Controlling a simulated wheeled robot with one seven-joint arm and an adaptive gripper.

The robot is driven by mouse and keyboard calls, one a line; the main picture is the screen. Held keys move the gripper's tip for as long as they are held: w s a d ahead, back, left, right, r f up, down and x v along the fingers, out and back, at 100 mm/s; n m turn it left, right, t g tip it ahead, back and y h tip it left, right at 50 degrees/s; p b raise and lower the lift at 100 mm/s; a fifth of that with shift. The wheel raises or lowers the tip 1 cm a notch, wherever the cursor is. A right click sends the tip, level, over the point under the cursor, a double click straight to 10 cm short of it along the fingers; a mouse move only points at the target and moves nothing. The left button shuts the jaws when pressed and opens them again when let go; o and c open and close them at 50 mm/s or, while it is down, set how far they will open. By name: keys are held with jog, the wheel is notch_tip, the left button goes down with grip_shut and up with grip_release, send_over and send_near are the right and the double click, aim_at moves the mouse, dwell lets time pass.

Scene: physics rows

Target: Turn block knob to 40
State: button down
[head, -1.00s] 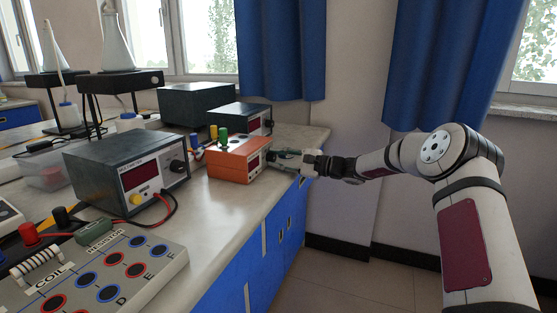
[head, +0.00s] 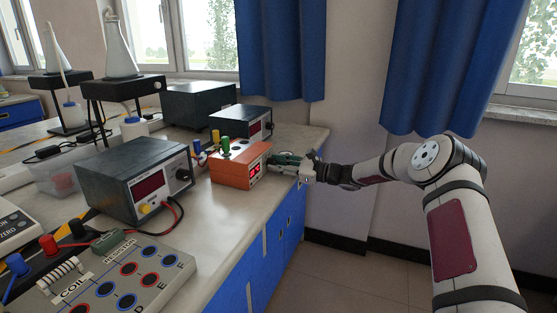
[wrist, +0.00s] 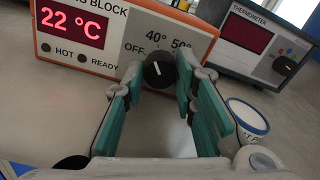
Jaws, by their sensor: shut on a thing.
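The orange block heater (head: 232,172) stands near the bench edge, its front towards my gripper. In the wrist view its red display (wrist: 72,23) is lit and reads 22 °C; the HOT and READY lamps look dark. The black block knob (wrist: 160,70) sits below the printed OFF, 40° and 50° marks. Its white pointer line points up and slightly left, near 40° on the OFF side; I cannot tell whether it is exactly at 40°. My gripper (wrist: 162,78), with teal finger pads, is shut on the knob from both sides. In the head view, my gripper (head: 285,160) hides the knob.
A thermometer box (wrist: 262,45) with its own black knob stands right of the block in the wrist view. A white round container (wrist: 246,116) is near the right finger.

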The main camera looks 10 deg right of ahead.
jog(key=shift+m+p, duration=0.45)
jog(key=shift+m, duration=0.65)
jog(key=shift+f, duration=0.1)
jog(key=c, duration=1.6)
grip_release()
jog(key=shift+d, duration=0.1)
jog(key=shift+o, duration=0.2)
jog(key=v, duration=1.2)
